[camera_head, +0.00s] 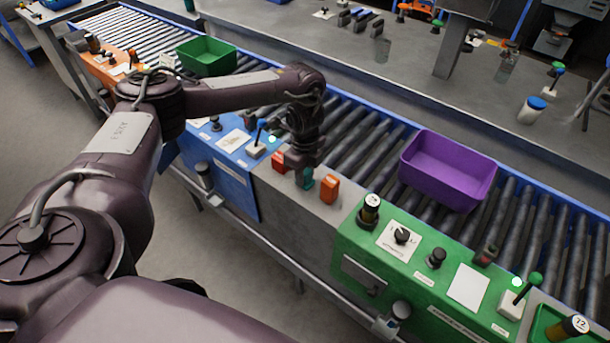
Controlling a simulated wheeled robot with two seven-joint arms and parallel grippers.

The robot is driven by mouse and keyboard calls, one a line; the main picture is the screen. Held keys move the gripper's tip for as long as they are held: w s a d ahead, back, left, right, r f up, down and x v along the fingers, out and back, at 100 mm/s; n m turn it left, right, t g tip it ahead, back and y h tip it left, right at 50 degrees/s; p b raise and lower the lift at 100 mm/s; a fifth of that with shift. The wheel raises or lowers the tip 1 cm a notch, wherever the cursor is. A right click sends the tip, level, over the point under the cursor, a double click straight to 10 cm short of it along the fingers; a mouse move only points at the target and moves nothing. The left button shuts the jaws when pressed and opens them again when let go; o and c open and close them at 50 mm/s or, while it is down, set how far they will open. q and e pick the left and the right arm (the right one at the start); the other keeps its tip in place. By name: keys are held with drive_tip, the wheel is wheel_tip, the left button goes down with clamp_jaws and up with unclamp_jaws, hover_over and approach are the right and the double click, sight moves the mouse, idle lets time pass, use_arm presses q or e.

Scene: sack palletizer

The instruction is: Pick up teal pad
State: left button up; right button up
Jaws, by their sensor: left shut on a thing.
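My left gripper (304,174) reaches down over the grey surface between the blue and green control panels, with an orange finger on each side. Most of the pad is hidden by the fingers and the wrist. I cannot tell whether it touches the grey surface. My right gripper is not in view.
A purple bin (447,170) and a green bin (206,56) sit on the roller conveyor behind the panels. The green panel (415,265) with knobs and a lever stands to the right, the blue panel (232,176) to the left. A grey bench (400,75) runs behind.

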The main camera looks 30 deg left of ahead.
sight(305, 171)
use_arm(q)
drive_tip(key=shift+r, duration=0.15)
drive_tip(key=shift+r, duration=0.2)
wheel_tip(305, 171, up, 19)
drive_tip(key=p, duration=0.5)
drive_tip(key=shift+r, duration=0.2)
